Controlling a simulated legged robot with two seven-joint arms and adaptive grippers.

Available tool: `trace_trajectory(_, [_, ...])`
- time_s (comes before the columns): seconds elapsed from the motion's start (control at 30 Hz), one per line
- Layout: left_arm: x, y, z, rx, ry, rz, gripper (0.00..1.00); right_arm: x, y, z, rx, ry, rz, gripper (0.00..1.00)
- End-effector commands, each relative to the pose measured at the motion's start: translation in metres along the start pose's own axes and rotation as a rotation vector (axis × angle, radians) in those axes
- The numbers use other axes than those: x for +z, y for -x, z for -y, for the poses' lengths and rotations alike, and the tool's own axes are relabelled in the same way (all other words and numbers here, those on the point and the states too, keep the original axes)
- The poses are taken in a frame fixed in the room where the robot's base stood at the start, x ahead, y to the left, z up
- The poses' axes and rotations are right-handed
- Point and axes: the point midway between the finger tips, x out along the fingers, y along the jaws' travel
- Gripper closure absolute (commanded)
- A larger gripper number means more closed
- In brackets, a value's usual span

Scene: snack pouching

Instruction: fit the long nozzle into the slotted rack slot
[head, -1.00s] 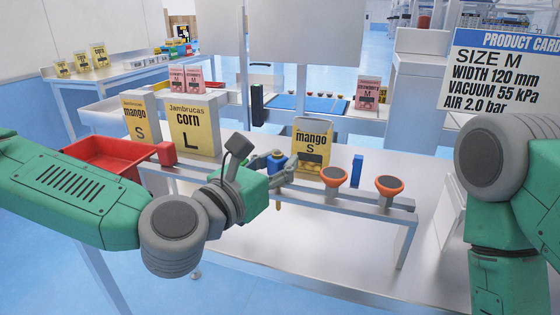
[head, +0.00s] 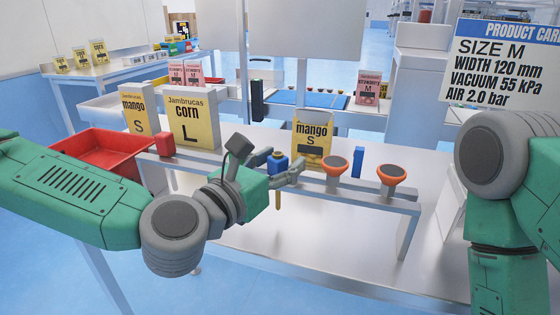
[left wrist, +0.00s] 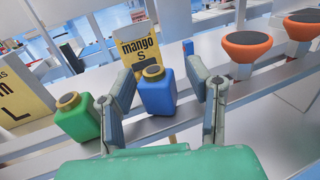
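The long nozzle has a blue body (head: 278,163) with a dark round top and a thin tan rod (head: 278,200) hanging below. In the left wrist view its blue body (left wrist: 157,93) stands upright between my left gripper's fingers. My left gripper (head: 292,168) looks open around it in the left wrist view (left wrist: 168,88), with a gap at the right finger; contact at the left finger is unclear. The slotted rack (head: 370,197) is a pair of grey rails running left to right. The nozzle sits at these rails; the slot itself is hidden. My right gripper is out of view.
Two orange cups (head: 335,165) (head: 391,178) stand on the rack to the right. A green nozzle body (left wrist: 78,115) stands left of the blue one. A red block (head: 164,143) is at the rack's left end. A mango pouch (head: 313,130) stands behind the rack.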

Motion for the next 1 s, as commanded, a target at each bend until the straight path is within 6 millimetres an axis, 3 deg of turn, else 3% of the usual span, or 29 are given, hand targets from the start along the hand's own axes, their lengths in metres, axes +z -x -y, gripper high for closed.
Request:
trace_trajectory(0.27, [0.0,0.005,0.0,0.0,0.001,-0.001,0.55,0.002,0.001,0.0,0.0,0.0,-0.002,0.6])
trace_trajectory(0.7, [-0.002,0.069,-0.001,0.0,0.002,-0.002,0.55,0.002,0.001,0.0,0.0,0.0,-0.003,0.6])
trace_trajectory(1.0, [-0.002,0.074,-0.001,0.0,0.001,-0.001,0.55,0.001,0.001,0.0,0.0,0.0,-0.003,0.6])
